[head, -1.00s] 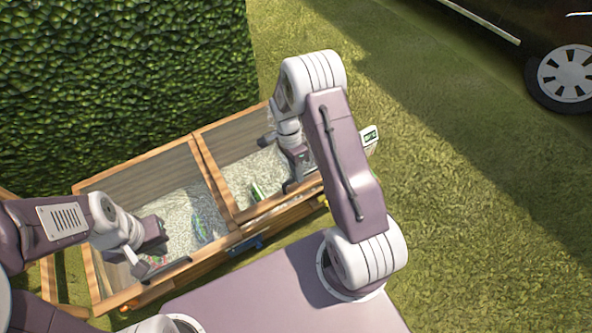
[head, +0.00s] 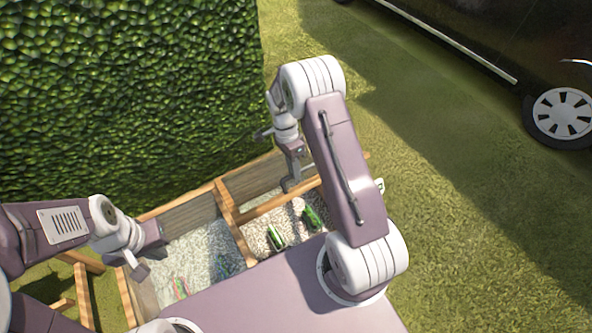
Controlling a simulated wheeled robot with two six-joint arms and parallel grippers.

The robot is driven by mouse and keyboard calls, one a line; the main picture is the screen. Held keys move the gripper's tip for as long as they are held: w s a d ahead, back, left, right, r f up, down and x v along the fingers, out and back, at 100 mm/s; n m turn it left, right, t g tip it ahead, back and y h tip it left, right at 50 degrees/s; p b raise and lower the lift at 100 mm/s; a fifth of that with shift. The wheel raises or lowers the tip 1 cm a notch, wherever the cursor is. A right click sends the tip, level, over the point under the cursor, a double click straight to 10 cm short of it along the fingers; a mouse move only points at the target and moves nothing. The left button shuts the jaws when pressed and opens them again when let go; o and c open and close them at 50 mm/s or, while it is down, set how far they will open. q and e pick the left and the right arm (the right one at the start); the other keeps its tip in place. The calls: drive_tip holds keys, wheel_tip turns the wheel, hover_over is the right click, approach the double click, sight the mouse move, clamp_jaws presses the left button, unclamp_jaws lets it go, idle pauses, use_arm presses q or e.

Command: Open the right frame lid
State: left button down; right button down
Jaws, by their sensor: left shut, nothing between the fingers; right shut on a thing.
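The wooden cold frame has two compartments with pale gravel, left (head: 200,252) and right (head: 290,226). The right frame lid (head: 262,206) has a wooden front bar that stands raised, above and behind the green packets in its compartment. My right gripper (head: 291,184) is shut on that lid's front bar. My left gripper (head: 142,268) is shut and empty over the left compartment's left side. My base hides the frame's front edge.
Two green-and-white packets, left (head: 276,238) and right (head: 312,217), lie in the right compartment. A dense hedge (head: 130,100) stands close behind the frame. A dark vehicle (head: 480,50) is at upper right. Open grass (head: 470,200) lies to the right.

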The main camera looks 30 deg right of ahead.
use_arm(q)
drive_tip(key=shift+w, duration=0.1)
use_arm(e)
drive_tip(key=shift+w+a, duration=0.1)
drive_tip(key=shift+w, duration=0.55)
drive_tip(key=shift+f, duration=0.1)
drive_tip(key=c, duration=1.4)
unclamp_jaws()
drive_tip(key=shift+w, duration=0.1)
drive_tip(key=shift+w+f, duration=0.25)
drive_tip(key=shift+s+r, duration=0.15)
drive_tip(key=shift+s, duration=0.05)
use_arm(q)
drive_tip(key=shift+w, duration=0.25)
